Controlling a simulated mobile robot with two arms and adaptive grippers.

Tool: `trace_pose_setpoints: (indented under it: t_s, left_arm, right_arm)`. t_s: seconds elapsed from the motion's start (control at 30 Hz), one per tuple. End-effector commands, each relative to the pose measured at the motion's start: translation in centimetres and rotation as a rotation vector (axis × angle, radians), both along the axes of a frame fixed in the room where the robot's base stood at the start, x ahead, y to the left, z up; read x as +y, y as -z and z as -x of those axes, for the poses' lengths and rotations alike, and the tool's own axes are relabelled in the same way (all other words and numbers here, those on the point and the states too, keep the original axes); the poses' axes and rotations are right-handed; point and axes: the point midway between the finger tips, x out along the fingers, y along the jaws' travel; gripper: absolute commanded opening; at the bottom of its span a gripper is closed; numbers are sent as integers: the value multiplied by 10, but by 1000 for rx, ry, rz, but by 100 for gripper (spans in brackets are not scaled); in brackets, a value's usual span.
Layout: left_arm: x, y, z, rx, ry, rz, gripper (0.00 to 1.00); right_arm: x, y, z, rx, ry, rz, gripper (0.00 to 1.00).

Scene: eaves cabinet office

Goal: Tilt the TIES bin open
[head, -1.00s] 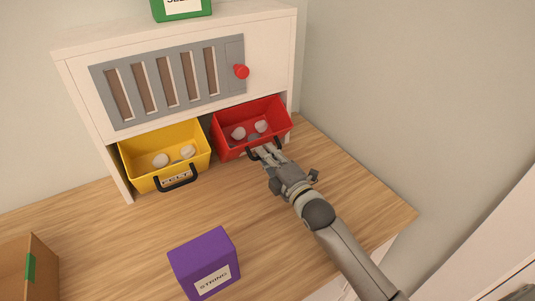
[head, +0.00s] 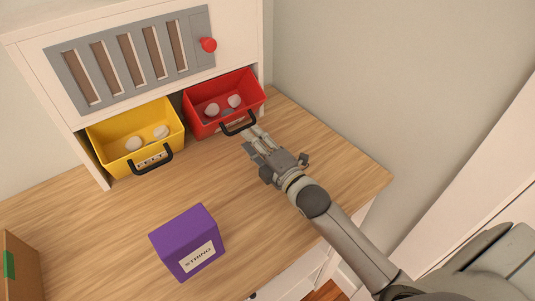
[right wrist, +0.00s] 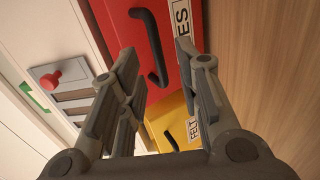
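The red TIES bin (head: 216,118) sits in the right-hand opening under the white cabinet, tilted out with its top open and pale round items inside. Its black handle (head: 238,125) is on the front. My left gripper is not in view.
The yellow FELT bin (head: 112,150) stands tilted open to the left. A purple STRING box (head: 185,240) stands on the wooden desktop. A red knob (head: 208,45) sticks out of the cabinet's grey panel. A cardboard box (head: 18,270) is at left.

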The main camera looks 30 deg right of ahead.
Motion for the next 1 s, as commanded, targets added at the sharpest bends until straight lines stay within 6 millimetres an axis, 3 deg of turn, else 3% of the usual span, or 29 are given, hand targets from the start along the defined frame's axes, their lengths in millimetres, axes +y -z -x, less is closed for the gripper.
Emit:
trace_pose_setpoints:
  t_s: [0.2, 0.4, 0.83, 1.0]
  left_arm:
    - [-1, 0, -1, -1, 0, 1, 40]
    - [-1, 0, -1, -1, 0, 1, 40]
    - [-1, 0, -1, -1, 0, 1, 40]
    - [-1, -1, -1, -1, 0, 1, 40]
  right_arm:
    - [-7, 3, 36, 3, 0, 2, 31]
    - [-11, 3, 56, 1, -1, 0, 31]
    - [-12, 3, 64, 0, 0, 1, 31]
    - [-12, 0, 63, 15, 5, -68, 12]
